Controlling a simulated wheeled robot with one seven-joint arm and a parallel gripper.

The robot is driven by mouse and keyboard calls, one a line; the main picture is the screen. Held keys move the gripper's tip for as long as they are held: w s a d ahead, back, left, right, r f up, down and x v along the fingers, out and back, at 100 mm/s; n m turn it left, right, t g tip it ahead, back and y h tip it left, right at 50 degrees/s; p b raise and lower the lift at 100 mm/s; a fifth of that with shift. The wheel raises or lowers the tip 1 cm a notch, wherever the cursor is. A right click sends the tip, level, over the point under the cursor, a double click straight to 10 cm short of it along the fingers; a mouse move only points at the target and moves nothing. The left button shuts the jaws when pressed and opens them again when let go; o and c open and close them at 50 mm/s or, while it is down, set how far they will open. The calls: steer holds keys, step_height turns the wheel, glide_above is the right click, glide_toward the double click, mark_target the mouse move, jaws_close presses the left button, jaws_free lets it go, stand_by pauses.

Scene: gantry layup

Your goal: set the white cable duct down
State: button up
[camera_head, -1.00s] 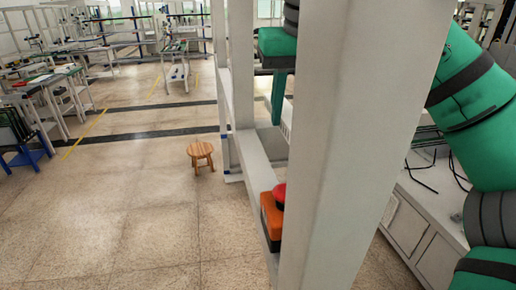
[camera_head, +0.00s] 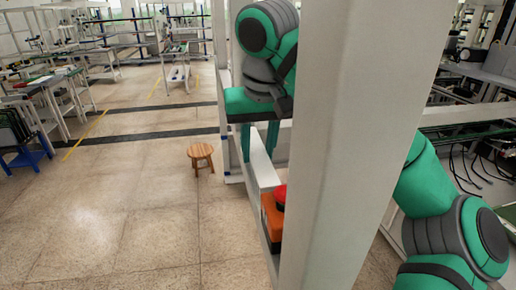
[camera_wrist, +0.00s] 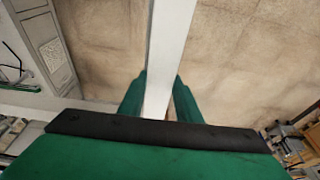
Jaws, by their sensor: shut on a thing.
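The white cable duct (camera_wrist: 170,40) is a long, straight white strip in the wrist view, running from the top edge down between my fingers. My gripper (camera_wrist: 158,92) is shut on it, with one green finger on each side. In the head view my gripper (camera_head: 259,142) points down, just left of the large white post. There I cannot clearly tell the duct from the white frame beam behind and below the fingers. The duct's far end runs out of the wrist view, and its near end is hidden by my gripper's body.
A white gantry post (camera_head: 345,150) stands close in front and hides part of the scene. An orange box (camera_head: 270,220) with a red button (camera_head: 280,196) sits on the frame below my gripper. A wooden stool (camera_head: 200,152) stands on open floor. A grey cabinet (camera_wrist: 45,45) shows in the wrist view.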

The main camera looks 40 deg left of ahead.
steer(key=shift+f, duration=0.1)
steer(key=o, duration=1.2)
steer(key=v, duration=1.2)
steer(key=shift+d, duration=0.1)
